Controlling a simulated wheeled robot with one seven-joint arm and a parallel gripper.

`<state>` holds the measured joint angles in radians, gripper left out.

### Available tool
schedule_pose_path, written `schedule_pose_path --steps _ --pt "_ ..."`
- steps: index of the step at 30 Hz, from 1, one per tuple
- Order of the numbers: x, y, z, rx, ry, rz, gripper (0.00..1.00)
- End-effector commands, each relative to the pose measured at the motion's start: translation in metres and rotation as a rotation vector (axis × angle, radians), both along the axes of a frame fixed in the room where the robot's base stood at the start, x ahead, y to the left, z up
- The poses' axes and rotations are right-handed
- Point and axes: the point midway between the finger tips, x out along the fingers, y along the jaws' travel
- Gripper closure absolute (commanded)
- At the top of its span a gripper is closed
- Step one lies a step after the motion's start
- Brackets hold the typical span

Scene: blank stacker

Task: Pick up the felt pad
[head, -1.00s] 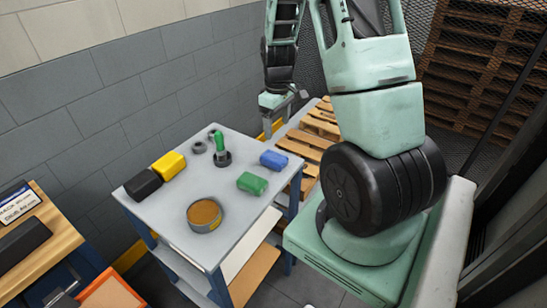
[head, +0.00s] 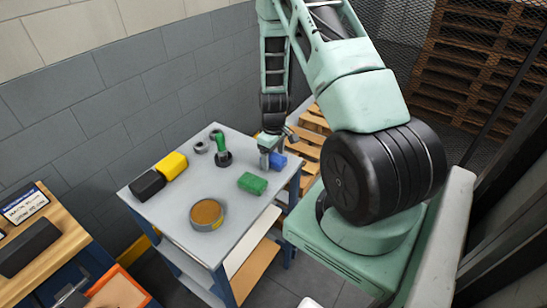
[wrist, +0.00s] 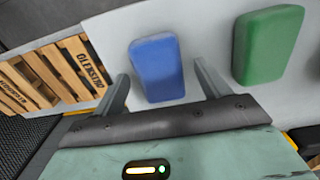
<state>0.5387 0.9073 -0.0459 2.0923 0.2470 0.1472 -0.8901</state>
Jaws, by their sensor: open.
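A blue rounded pad (head: 280,161) lies on the grey cart top (head: 170,215) near its right edge. It also shows in the wrist view (wrist: 157,67), between the two fingers. A green pad of similar shape (head: 252,183) lies close by and stands right of the fingers in the wrist view (wrist: 268,45). No label tells which pad is felt. My gripper (head: 271,161) is open and empty, pointing down over the blue pad; its fingers (wrist: 160,72) lie to either side of the pad in the wrist view. I cannot tell the exact height gap.
A yellow block (head: 171,166) and a black block (head: 147,184) lie at the cart's left. A round tin with a brown top (head: 207,214) stands at the front. A green-handled tool (head: 221,147) and grey rings are at the back. Pallets (head: 312,132) stand beyond the right edge.

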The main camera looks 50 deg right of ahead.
Motion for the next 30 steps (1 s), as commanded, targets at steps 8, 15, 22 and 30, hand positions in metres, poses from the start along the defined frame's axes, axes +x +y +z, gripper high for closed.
schedule_pose_path --steps 8,15,22,30 --pt "0.0002 0.0000 -0.0112 0.000 -0.001 -0.001 0.25" --pt "0.0000 0.0000 -0.0110 0.000 -0.001 -0.001 0.58" --pt "0.0000 0.0000 -0.0109 0.000 -0.001 -0.001 0.76" --pt "0.0005 -0.0004 -0.0050 -0.001 -0.002 0.000 0.76"
